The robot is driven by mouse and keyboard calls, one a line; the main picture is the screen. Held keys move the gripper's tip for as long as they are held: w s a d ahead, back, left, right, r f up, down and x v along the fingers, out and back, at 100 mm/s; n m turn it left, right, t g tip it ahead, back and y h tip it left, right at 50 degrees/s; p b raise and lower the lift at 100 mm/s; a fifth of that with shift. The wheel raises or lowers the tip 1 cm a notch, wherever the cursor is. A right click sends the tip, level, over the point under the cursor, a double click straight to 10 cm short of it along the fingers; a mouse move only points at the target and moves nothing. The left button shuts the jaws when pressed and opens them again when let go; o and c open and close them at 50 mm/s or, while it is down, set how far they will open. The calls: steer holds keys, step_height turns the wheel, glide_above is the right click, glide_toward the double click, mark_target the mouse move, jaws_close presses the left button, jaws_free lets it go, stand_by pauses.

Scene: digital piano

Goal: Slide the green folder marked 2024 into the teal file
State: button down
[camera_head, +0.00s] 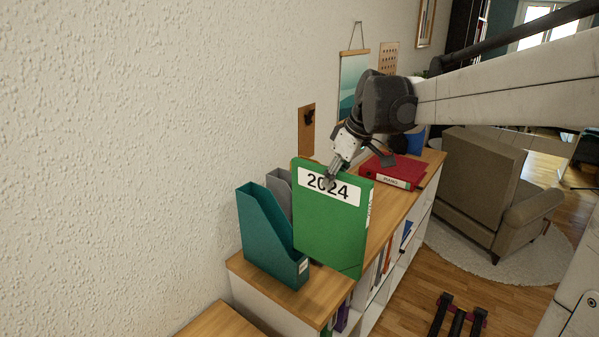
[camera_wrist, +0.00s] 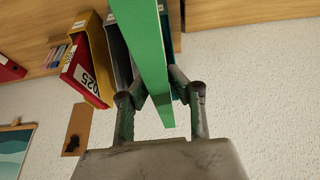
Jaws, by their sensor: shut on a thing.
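The green folder (camera_head: 328,235) stands upright with its white 2024 label facing the head camera. My gripper (camera_head: 331,178) is shut on its upper part. In the wrist view my gripper's fingers (camera_wrist: 158,82) close on either side of the green folder (camera_wrist: 145,45), seen along its edge. The teal file (camera_head: 262,238) stands on the shelf top against the wall, just left of the folder in the head view. Its slanted top is open and it looks empty from here. The folder is beside it, not inside. Whether the folder's bottom touches the shelf top cannot be told.
A grey file (camera_head: 279,186) stands behind the teal one. In the wrist view a yellow file (camera_wrist: 100,65) holds a red folder marked 2025 (camera_wrist: 78,70). A red binder (camera_head: 393,172) lies on the wooden shelf top (camera_head: 412,190) farther back. The wall is close on the left.

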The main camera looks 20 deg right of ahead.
steer(key=shift+w+a+f, duration=0.4)
steer(key=shift+w+a, duration=2.3)
steer(key=shift+w, duration=1.5)
steer(key=shift+w+a+f, duration=0.4)
steer(key=shift+w+a, duration=2.25)
steer(key=shift+w, duration=1.5)
step_height(320, 180, down, 10)
steer(key=b, duration=0.6)
steer(key=shift+f, duration=0.2)
steer(key=shift+f+b, duration=1.25)
steer(key=shift+f, duration=0.2)
steer(key=c, duration=1.3)
jaws_free()
steer(key=shift+r, duration=0.15)
